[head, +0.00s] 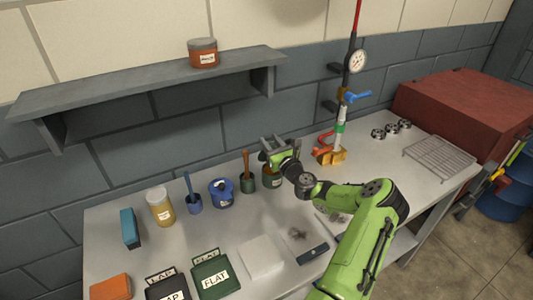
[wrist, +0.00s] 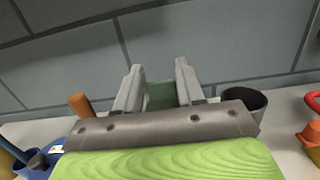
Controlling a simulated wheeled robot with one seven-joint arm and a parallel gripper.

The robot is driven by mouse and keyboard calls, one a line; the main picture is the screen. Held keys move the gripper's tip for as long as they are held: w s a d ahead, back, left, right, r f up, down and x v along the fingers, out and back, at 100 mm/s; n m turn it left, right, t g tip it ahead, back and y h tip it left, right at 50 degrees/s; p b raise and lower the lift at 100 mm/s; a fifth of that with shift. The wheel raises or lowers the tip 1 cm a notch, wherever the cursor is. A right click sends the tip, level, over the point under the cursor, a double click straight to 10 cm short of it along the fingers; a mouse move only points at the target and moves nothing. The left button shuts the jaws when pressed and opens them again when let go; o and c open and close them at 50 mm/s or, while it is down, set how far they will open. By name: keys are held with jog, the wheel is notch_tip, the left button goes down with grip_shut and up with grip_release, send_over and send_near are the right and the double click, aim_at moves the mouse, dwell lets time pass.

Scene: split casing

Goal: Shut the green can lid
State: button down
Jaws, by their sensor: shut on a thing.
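A can with a pale label (head: 272,181) stands on the bench, partly hidden below my gripper (head: 272,149). In the wrist view an open, dark can (wrist: 243,101) stands to the right of my gripper (wrist: 161,78), its mouth uncovered; it looks like the same can. My gripper's two grey fingers are shut on a dark green piece (wrist: 160,95), which looks like the can lid. The piece's lower part is hidden behind the gripper's metal plate. I cannot tell its exact height above the can.
Left of the can stand a small pot with an orange-handled brush (head: 246,165), a blue can (head: 221,193) and a yellow jar (head: 160,206). To the right is an orange-based valve pipe (head: 331,155). A shelf (head: 150,85) is mounted on the wall behind.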

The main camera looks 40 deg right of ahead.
jog(key=b, duration=0.1)
jog(key=s+f+t+b, duration=0.1)
jog(key=b, duration=0.1)
jog(key=shift+s+a+h, duration=0.2)
jog(key=shift+s+h, duration=0.05)
jog(key=shift+h, duration=0.15)
jog(key=shift+s+t+b, duration=0.25)
jog(key=shift+t+b, duration=0.35)
jog(key=shift+b, duration=0.1)
jog(key=shift+a+r, duration=0.1)
jog(key=shift+r, duration=0.05)
jog(key=c, duration=0.8)
grip_release()
jog(key=shift+o, duration=0.2)
